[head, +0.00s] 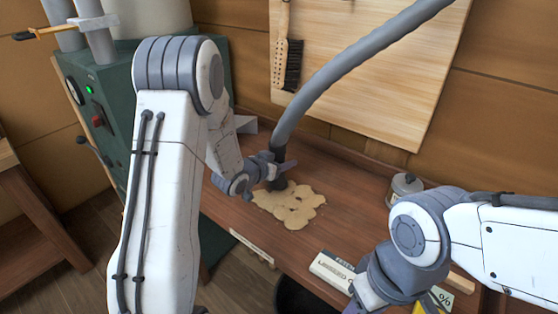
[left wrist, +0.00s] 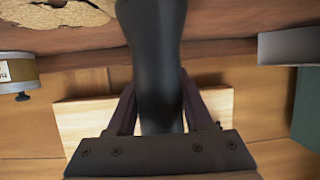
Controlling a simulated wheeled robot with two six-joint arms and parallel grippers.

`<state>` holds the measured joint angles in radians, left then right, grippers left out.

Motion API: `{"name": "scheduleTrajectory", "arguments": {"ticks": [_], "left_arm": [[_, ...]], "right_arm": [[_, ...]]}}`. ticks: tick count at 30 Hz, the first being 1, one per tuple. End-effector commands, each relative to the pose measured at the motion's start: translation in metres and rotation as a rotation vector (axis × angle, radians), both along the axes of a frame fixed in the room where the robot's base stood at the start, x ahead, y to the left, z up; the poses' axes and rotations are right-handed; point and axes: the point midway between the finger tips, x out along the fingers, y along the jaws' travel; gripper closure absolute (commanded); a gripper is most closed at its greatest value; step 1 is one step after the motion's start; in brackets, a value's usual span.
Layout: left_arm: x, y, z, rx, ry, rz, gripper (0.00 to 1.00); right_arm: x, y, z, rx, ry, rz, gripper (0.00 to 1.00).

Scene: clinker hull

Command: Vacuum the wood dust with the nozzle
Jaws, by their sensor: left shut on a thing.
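The wood dust (head: 290,205) is a pale tan, irregular patch on the brown bench top. Part of it shows at the upper left of the left wrist view (left wrist: 50,12). My left gripper (head: 275,172) is shut around the black nozzle (left wrist: 152,60), which hangs from a thick grey hose (head: 330,78). The nozzle's lower end is at the far edge of the patch; I cannot tell whether it touches the bench. My right gripper (head: 366,297) is at the bottom edge of the head view, away from the dust, and its fingers are partly cut off.
A small metal tin (head: 405,187) stands on the bench at right. A white labelled box (head: 332,270) lies near the front edge. A brush (head: 293,65) hangs on the pale back board (head: 385,85). A green machine (head: 85,120) stands at left.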

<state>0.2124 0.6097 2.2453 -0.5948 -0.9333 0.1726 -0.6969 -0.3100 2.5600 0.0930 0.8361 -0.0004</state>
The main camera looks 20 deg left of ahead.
Motion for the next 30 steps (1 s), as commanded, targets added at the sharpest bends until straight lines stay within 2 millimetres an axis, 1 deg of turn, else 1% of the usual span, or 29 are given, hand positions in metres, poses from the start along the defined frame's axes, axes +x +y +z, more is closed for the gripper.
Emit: {"name": "scheduleTrajectory", "arguments": {"ticks": [30], "left_arm": [[-0.018, -0.048, 0.0, 0.0, -0.001, -0.001, 1.0]], "right_arm": [[0.0, 0.0, -0.016, 0.0, 0.0, 0.0, 0.5]]}}
